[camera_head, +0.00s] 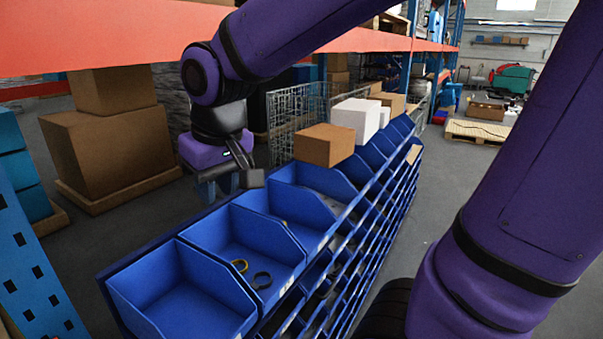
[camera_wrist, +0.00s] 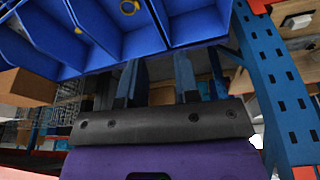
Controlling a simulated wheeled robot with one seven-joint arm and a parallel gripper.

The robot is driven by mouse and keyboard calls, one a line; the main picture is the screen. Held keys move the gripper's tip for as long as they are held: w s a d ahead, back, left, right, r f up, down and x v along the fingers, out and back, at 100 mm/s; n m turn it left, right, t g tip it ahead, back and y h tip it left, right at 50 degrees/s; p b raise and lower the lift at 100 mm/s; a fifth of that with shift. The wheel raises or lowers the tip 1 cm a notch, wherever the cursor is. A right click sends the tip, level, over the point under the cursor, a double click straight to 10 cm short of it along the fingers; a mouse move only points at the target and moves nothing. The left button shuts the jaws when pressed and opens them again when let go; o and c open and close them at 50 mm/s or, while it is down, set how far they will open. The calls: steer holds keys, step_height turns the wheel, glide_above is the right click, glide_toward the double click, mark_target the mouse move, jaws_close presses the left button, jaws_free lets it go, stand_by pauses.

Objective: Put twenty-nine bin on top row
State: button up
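The blue bin rack runs from front left to back right in the head view, with a top row of open blue bins (camera_head: 180,294). The nearest top bin looks empty. No bin number is readable, so I cannot tell which is twenty-nine. My gripper (camera_head: 220,187) is beyond the far side of the top row. In the wrist view my gripper (camera_wrist: 157,78) has its two fingers apart with nothing visibly held. Blue bins (camera_wrist: 110,30) show above the fingers there.
A brown box (camera_head: 324,146) and a white box (camera_head: 356,118) sit on the rack farther back. Stacked cartons (camera_head: 110,145) stand left behind it. An orange shelf beam (camera_head: 100,38) crosses above, near my arm. A blue upright (camera_head: 30,265) stands at left. Open floor lies right.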

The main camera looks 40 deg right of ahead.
steer(key=s+d+r+m+t, duration=0.1)
steer(key=s+d+r+t, duration=0.1)
steer(key=s+d, duration=0.6)
steer(key=s+r, duration=0.1)
steer(key=s, duration=0.2)
steer(key=shift+d, duration=0.1)
